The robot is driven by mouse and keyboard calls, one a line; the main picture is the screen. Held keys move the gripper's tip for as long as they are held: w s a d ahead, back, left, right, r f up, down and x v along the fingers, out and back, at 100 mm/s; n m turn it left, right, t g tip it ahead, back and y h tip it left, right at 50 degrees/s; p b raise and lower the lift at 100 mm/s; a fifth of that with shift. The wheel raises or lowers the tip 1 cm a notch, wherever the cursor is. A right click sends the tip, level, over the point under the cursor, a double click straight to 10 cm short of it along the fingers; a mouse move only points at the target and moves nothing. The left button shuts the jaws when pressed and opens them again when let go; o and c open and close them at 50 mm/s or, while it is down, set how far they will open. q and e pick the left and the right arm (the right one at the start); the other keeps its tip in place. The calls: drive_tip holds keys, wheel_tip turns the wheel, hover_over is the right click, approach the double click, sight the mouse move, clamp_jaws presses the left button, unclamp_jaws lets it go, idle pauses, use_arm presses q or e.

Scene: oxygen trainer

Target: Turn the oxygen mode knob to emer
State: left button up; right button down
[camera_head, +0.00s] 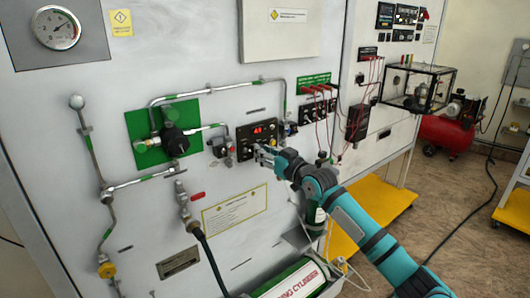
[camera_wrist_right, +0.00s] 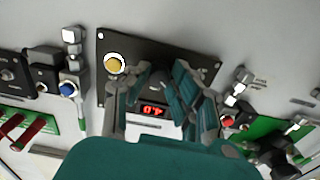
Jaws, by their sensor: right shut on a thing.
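The black oxygen control panel (camera_head: 243,130) with a red lit display (camera_head: 264,128) is on the white trainer wall. My right gripper (camera_head: 262,151) is at the panel's lower right, below the display. In the right wrist view the panel (camera_wrist_right: 185,60) appears turned over, with the display (camera_wrist_right: 153,110) below my right gripper (camera_wrist_right: 163,78). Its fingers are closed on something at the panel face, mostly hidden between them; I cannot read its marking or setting. A round yellow button or knob (camera_wrist_right: 115,63) is beside the fingers. My left gripper is not in view.
Metal pipes (camera_head: 210,90) and a green plate (camera_head: 140,120) with a black knob are left of the panel. Red leads (camera_head: 318,90) hang to its right. A green cylinder (camera_head: 290,280) is below. A blue knob (camera_wrist_right: 68,88) is near the panel.

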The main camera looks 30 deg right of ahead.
drive_tip(key=m+p, duration=1)
drive_tip(key=m, duration=1.1)
drive_tip(key=shift+r, duration=0.15)
drive_tip(key=shift+m, duration=0.4)
drive_tip(key=c, duration=1.1)
unclamp_jaws()
drive_tip(key=shift+c, duration=0.2)
